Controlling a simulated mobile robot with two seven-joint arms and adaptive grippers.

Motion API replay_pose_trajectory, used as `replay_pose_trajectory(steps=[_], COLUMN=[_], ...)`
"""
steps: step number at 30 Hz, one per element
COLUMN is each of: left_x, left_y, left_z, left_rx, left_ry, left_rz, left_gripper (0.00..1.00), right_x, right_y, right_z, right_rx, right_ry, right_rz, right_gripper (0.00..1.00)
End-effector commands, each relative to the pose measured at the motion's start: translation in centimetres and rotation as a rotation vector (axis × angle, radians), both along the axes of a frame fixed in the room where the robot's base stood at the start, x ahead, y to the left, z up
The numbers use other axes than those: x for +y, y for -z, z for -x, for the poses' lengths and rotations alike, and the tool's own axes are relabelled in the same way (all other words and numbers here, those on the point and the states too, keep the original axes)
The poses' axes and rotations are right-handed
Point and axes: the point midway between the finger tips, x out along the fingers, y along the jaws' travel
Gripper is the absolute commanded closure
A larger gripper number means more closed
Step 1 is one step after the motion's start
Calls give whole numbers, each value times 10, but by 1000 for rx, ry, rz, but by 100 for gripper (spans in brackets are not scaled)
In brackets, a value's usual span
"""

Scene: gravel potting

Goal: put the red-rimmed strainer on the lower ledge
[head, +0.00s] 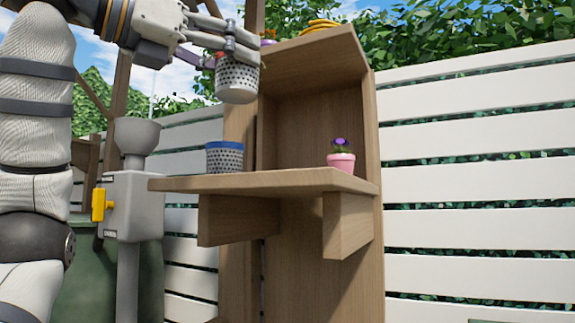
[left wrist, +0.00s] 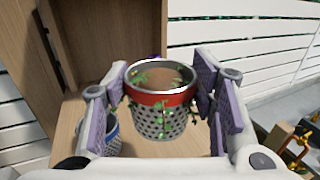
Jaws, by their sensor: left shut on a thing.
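The red-rimmed strainer (head: 238,82) is a grey perforated cup, raised above the left part of the lower ledge (head: 270,181). In the left wrist view the strainer (left wrist: 160,122) shows its red band, brown contents and green sprigs, and looks roughly upright. My left gripper (head: 233,55) is shut on it, with purple pads on both sides. In the head view the fingers hide most of the red band. A blue-rimmed strainer (head: 224,158) stands on the lower ledge below it. My right gripper is not in view.
A pink pot (head: 341,162) with a purple flower stands at the ledge's right end. Bare ledge lies between it and the blue-rimmed strainer. An upper ledge (head: 318,47) bears a yellow coil (head: 320,25). A grey funnel-topped machine (head: 133,190) stands left of the ledge.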

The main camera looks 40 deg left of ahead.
Motion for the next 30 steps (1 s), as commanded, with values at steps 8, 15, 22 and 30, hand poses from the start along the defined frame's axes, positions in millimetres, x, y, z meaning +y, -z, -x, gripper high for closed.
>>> replay_pose_trajectory(steps=[8,15,22,30], left_x=[-13,-17,-17,-17], left_y=[63,93,106,111], left_z=[-70,-86,-82,-82], left_rx=[12,7,0,2], left_ry=[-1,-1,0,0], left_rz=[-2,-1,0,0], left_gripper=[77,77,77,77], right_x=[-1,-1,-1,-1], right_y=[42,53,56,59], right_z=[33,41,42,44], right_rx=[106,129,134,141], right_ry=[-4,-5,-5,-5], right_rz=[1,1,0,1], right_gripper=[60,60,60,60])
